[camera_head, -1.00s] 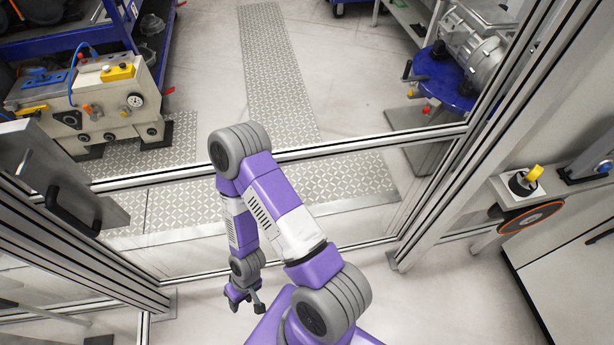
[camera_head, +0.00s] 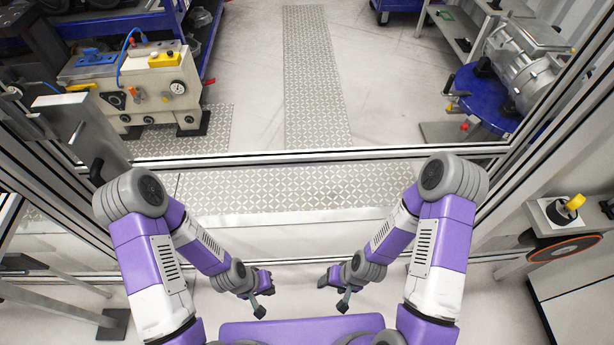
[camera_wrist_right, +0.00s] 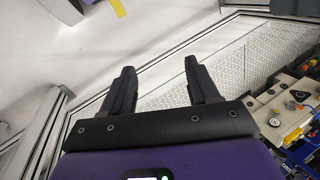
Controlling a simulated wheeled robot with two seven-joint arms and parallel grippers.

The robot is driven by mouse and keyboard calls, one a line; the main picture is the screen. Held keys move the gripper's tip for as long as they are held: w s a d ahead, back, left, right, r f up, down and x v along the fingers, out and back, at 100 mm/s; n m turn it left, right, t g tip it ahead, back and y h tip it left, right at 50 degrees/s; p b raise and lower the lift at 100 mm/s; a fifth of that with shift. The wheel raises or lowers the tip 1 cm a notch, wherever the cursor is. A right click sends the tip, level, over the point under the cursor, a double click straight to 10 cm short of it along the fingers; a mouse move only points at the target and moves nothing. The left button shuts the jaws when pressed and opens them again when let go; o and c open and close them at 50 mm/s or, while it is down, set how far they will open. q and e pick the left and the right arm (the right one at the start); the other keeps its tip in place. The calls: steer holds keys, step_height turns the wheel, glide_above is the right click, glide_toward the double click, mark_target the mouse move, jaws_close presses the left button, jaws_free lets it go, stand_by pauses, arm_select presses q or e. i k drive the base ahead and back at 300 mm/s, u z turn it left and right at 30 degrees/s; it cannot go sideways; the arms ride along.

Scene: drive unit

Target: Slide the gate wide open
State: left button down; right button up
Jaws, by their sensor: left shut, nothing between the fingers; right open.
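The gate is a clear panel in a grey metal frame (camera_head: 320,158) across the view in front of me. A grey plate (camera_head: 88,130) with a black handle (camera_head: 97,172) stands at its left end, partly behind my left arm. My left gripper (camera_head: 262,293) is shut and empty, low in front of the gate, apart from the handle. My right gripper (camera_head: 333,293) is open and empty, a short way to its right. In the right wrist view the right fingers (camera_wrist_right: 159,75) stand apart with nothing between them, and the gate frame (camera_wrist_right: 185,48) shows beyond them.
Behind the gate are a cream machine block (camera_head: 135,85) at left and a blue round table (camera_head: 490,95) with a metal motor at right. A yellow knob (camera_head: 574,202) sits on the right side. Metal posts stand at both sides. The floor around my grippers looks clear.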

mark_target(82, 125)
steer(key=u, duration=0.5)
steer(key=k, duration=0.6)
steer(key=u, duration=1.35)
steer(key=i, duration=0.75)
steer(key=z, duration=0.15)
